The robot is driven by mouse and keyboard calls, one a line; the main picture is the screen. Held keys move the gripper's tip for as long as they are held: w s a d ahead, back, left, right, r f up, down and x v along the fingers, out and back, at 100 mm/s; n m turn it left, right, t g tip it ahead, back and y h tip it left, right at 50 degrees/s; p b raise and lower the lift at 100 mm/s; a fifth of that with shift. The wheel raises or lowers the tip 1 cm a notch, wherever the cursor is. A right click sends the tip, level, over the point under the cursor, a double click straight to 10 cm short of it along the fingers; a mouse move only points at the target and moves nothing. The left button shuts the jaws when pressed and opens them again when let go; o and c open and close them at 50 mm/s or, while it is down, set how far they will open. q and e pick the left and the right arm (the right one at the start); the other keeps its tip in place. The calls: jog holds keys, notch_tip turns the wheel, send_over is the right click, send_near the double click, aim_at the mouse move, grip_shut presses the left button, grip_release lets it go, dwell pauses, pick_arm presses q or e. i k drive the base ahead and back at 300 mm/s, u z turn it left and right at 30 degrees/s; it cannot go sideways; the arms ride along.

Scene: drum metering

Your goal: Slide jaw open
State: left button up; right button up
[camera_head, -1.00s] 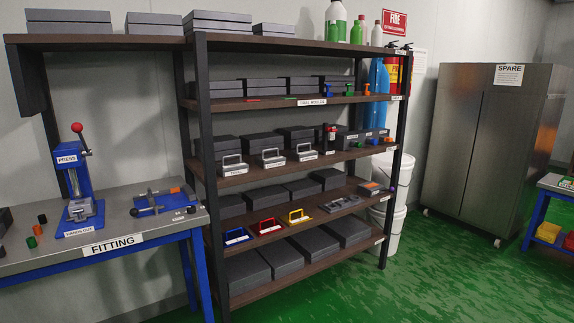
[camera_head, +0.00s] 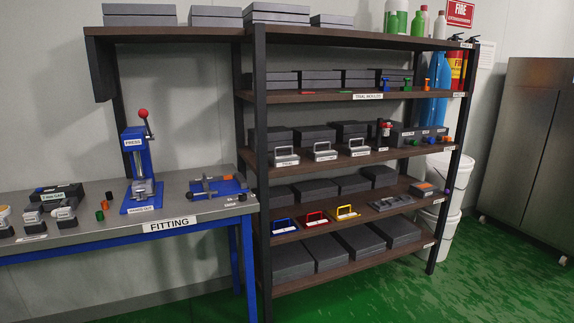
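A blue vise-like fixture (camera_head: 217,188) with a dark bar and handle lies on the fitting bench, right of the press; it may hold the jaw, but at this distance I cannot tell the jaw's position. An orange block (camera_head: 228,177) sits at its back edge. The blue press (camera_head: 139,167) with a red ball lever stands upright beside it, with a grey metal block at its base. Neither of my grippers is in view.
The grey fitting bench (camera_head: 90,222) has small coloured cylinders and dark-based devices (camera_head: 50,208) at its left. A tall shelf rack (camera_head: 263,170) with grey boxes and handled blocks stands right of it. White buckets (camera_head: 437,222), a metal cabinet (camera_head: 525,150) and open green floor (camera_head: 400,300) are further right.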

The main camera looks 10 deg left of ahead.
aim_at(204, 184)
jog(key=u, duration=0.75)
jog(key=i, duration=1.4)
jog(key=u, duration=0.2)
